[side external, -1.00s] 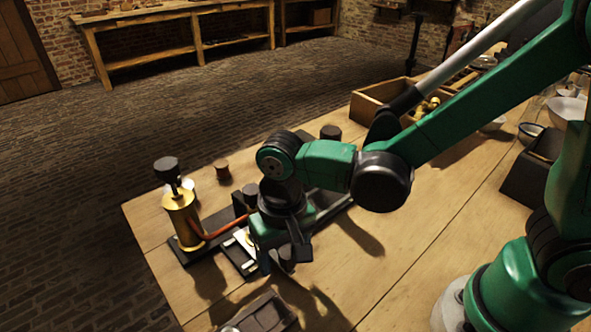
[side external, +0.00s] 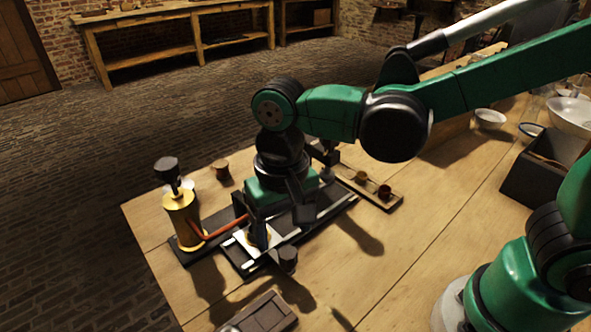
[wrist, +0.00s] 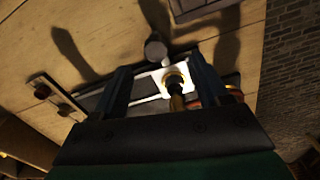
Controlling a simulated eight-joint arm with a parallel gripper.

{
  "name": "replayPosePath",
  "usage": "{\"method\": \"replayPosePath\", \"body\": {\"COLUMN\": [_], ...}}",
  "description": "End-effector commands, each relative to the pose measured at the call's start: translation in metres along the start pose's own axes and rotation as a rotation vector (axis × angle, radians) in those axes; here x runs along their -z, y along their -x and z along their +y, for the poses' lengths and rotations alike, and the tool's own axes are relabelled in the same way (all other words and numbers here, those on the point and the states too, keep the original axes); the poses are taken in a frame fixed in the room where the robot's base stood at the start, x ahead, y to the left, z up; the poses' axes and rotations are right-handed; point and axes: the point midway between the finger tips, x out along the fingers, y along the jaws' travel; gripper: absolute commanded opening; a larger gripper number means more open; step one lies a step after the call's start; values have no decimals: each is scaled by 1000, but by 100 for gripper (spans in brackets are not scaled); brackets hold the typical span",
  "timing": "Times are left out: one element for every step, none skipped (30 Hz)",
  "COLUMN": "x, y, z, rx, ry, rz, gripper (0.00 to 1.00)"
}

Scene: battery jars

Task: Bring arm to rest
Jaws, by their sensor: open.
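My gripper (side external: 279,222) points down above a dark, long apparatus (side external: 325,213) on the wooden bench. In the wrist view its two fingers (wrist: 163,78) are spread apart, and no held object shows between them. Beyond the fingers lie a bright white plate (wrist: 146,84) and a brass ring with a dark post (wrist: 175,84). The white plate also shows in the side view (side external: 240,244), partly hidden by a finger. A short dark cylinder (side external: 287,258) stands just in front of the gripper; it also shows in the wrist view (wrist: 155,48).
A brass cylinder with a black knob (side external: 182,218) stands left, with an orange-red tube (side external: 222,229) running towards the apparatus. A narrow rack with small cups (side external: 369,188) lies right of the gripper. A dark block (side external: 262,314) lies in front. The bench (side external: 420,225) is clear at centre right.

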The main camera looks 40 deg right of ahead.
Motion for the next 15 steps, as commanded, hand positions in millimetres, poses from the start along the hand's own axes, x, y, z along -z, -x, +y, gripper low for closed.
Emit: {"method": "replayPosePath", "body": {"x": [0,0,0,0,0,0,1,2,3,5,7,11,13,16,20], "y": [0,0,0,0,0,0,0,1,3,5,7,11,14,17,21], "z": [0,0,0,0,0,0,1,3,7,11,16,25,33,41,53], "rx": [0,0,0,0,0,1,3,7,16,27,38,57,72,85,101], "ry": [0,0,0,0,0,0,0,1,5,8,14,22,31,42,56], "rz": [0,0,0,0,0,1,4,9,21,35,53,85,114,148,198], "gripper": [68,68,68,68,68,68,68,68,68,68,68,68,68,68,68]}}
